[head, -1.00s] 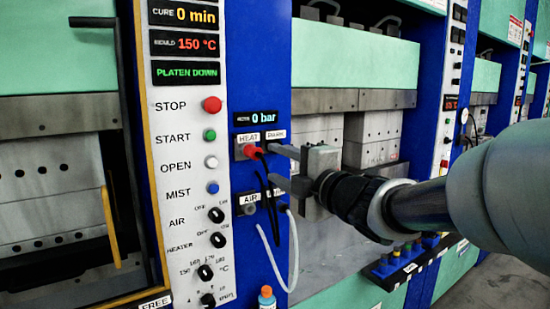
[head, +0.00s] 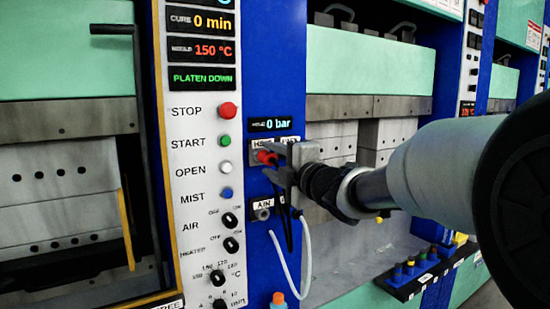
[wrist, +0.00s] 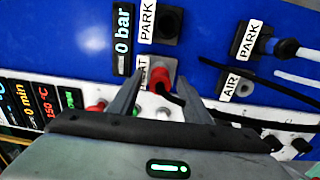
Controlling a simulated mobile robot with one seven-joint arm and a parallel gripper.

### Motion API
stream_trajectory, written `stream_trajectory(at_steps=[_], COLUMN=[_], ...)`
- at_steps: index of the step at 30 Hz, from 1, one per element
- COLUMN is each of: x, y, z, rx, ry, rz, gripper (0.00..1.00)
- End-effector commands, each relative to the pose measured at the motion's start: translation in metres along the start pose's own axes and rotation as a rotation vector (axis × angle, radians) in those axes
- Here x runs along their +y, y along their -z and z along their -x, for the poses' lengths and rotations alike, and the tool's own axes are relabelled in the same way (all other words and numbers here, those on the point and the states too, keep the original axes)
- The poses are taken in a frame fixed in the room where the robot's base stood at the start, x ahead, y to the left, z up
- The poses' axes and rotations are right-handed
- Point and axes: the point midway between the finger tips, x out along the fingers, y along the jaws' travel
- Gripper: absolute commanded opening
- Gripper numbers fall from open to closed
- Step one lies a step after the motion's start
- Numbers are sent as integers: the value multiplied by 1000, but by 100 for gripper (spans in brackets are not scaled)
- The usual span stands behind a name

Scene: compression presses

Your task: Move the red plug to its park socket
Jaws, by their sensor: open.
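The red plug (head: 265,157) sits in the socket labelled HEAT on the blue panel. It shows in the wrist view (wrist: 160,76) with a black cable running from it. My gripper (head: 272,164) is open, with its fingers reaching to either side of the red plug. In the wrist view my gripper (wrist: 162,80) has one finger left and one right of the plug; I cannot tell whether they touch it. The black park socket (wrist: 169,26) beside a PARK label is empty in the wrist view. In the head view my gripper hides that socket.
The AIR socket (head: 263,209) is below the red plug. A button panel (head: 205,180) stands to the left. Cables hang under the gripper. A rack of coloured parts (head: 420,265) is at lower right.

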Motion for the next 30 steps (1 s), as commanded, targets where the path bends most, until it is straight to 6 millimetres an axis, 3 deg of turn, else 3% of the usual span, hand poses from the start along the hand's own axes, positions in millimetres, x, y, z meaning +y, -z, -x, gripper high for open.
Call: stream_trajectory(at_steps=[5,12,30], x=[0,0,0], y=[0,0,-1], z=[0,0,11], rx=[0,0,-1], ry=[0,0,0], rz=[0,0,0], gripper=[40,0,0])
